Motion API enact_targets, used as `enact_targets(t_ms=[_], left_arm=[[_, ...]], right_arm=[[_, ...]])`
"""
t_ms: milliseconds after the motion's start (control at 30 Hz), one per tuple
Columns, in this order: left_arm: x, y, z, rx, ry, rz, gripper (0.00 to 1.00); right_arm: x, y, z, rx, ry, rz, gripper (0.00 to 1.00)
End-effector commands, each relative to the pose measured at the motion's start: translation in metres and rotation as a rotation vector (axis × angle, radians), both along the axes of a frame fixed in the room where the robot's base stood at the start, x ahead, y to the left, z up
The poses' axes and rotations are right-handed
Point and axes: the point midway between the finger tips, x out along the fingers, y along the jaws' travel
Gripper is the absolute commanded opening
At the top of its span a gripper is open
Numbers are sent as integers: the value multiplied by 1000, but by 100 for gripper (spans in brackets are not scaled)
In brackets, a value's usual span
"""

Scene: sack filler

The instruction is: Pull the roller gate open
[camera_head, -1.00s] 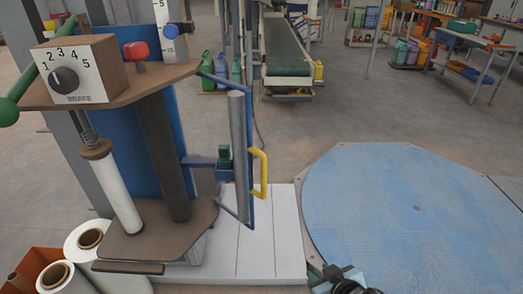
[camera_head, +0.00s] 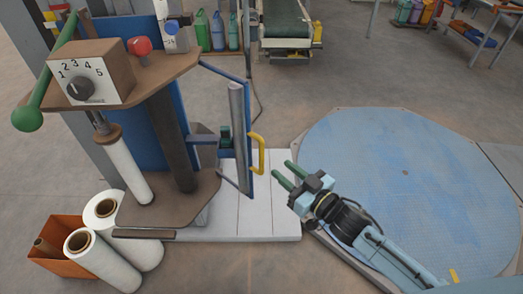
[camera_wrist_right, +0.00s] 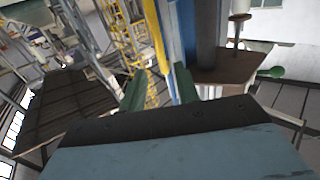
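The roller gate is a blue frame (camera_head: 249,125) with a grey vertical roller (camera_head: 238,130), standing at the right side of the wrapping machine. A yellow D-shaped handle (camera_head: 262,154) sticks out from its right edge. My right gripper (camera_head: 280,165) has its green fingers apart and empty, just to the right of the handle, pointing towards it; I see no contact. In the right wrist view, the open fingers (camera_wrist_right: 160,82) have a yellow bar between and beyond them, with the blue frame (camera_wrist_right: 184,45) and grey roller (camera_wrist_right: 207,40) to its right. My left gripper is out of view.
The machine carries a dial box (camera_head: 92,75), a red knob (camera_head: 139,46) and a green-ended lever (camera_head: 28,118) at left. White film rolls (camera_head: 105,262) and an orange bin (camera_head: 55,268) stand front left. A blue turntable (camera_head: 420,185) lies right.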

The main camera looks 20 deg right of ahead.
Motion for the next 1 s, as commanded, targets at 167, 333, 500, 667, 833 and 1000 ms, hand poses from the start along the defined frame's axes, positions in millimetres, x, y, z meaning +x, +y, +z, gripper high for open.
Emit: enact_targets(t_ms=[167,333,500,667,833,1000], left_arm=[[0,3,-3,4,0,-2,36],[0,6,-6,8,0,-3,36],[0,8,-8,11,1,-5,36],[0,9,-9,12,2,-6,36],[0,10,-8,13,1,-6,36],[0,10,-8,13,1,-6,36]], right_arm=[[35,16,1,0,-3,0,32],[62,29,0,0,-2,-1,32],[80,37,0,1,0,-1,32],[87,40,0,-1,0,-1,32],[87,40,0,0,1,-1,32],[87,40,0,0,1,-1,21]])
